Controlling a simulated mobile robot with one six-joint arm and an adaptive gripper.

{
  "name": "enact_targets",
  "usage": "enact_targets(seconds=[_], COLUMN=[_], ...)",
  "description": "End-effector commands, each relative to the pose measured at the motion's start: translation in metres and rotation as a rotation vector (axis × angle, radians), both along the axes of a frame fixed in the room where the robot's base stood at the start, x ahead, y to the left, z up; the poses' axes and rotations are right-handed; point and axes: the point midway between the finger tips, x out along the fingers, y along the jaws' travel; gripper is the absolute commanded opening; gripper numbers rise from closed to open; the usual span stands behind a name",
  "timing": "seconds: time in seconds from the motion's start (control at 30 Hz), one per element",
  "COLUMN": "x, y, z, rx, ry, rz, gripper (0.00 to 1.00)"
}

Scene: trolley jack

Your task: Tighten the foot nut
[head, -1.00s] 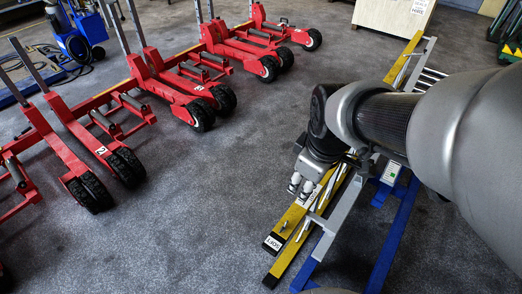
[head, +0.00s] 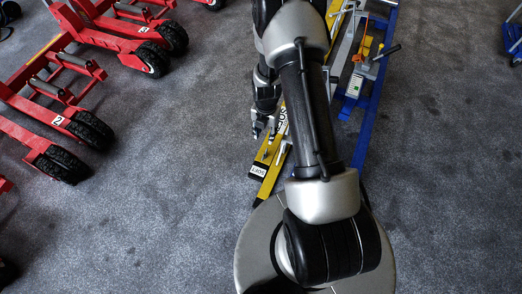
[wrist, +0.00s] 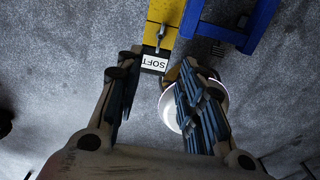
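A yellow beam (head: 257,170) with a white SOFT label at its end lies on the trolley frame in the head view. In the wrist view the beam (wrist: 162,15) runs to the top edge, and a small upright metal bolt (wrist: 161,36) stands near its labelled end. I cannot tell which part is the foot nut. My gripper (wrist: 159,72) is open and empty, its fingertips just short of the labelled end; it also shows beside the beams in the head view (head: 262,126).
Red wheeled jacks (head: 62,120) stand at the left. The blue trolley frame (head: 362,125) lies right of my arm, with a black-handled lever (head: 386,52) above it. Grey carpet between the red jacks and my arm is clear.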

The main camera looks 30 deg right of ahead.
Motion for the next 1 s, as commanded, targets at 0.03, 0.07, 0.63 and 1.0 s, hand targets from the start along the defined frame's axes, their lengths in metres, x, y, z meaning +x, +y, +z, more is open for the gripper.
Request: enact_targets(seconds=[0.03, 0.07, 0.63, 1.0], x=[-0.001, -0.001, -0.001, 0.0], y=[0.0, 0.0, 0.0, 0.0], z=[-0.007, -0.01, -0.13, -0.169], rx=[0.001, 0.001, 0.0, 0.0], ry=[0.002, 0.002, 0.003, 0.0], rz=[0.001, 0.001, -0.001, -0.002], gripper=[0.35, 0.35, 0.35, 0.35])
